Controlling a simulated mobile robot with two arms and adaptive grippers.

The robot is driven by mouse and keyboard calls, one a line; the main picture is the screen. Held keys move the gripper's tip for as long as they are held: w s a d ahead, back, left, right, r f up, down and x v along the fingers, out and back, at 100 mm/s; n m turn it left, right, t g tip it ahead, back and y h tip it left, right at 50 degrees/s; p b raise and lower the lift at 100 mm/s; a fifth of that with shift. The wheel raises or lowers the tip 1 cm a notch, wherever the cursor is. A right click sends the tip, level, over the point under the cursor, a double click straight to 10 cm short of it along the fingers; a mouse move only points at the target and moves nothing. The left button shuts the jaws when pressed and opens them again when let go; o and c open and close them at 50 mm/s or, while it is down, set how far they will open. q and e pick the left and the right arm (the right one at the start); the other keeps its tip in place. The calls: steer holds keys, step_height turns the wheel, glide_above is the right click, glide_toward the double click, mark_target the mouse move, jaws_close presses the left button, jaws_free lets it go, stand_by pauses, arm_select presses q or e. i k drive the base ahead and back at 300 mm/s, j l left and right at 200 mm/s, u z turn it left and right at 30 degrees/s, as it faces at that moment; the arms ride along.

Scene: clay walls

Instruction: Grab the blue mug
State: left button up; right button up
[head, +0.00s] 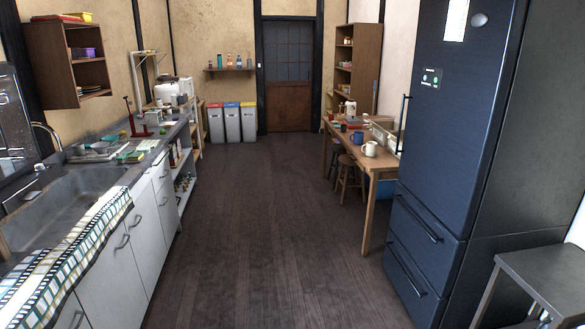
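A blue mug (356,138) stands on the wooden table (370,187) along the right side of the room, some way ahead of me. It looks small from here. A cream-white mug (370,149) stands on the same table, just nearer to me and to its right. Neither of my grippers shows in the head view.
A tall dark blue fridge (441,130) stands at right, nearer than the table. Stools (350,174) are partly under the table. A counter with a sink (62,200) runs along the left. The wooden floor (240,230) between is clear back to the bins (233,123) and door (288,90).

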mark_target(358, 136)
steer(key=i, duration=0.75)
steer(key=i+j, duration=0.15)
steer(key=i, duration=0.55)
steer(key=i+z, duration=0.1)
steer(key=i, duration=0.65)
steer(key=i+j+z, duration=0.2)
steer(key=i+z, duration=0.2)
steer(key=i, duration=0.15)
steer(key=i+j+z, duration=0.85)
steer(key=i+j, duration=0.05)
steer(key=i, duration=0.05)
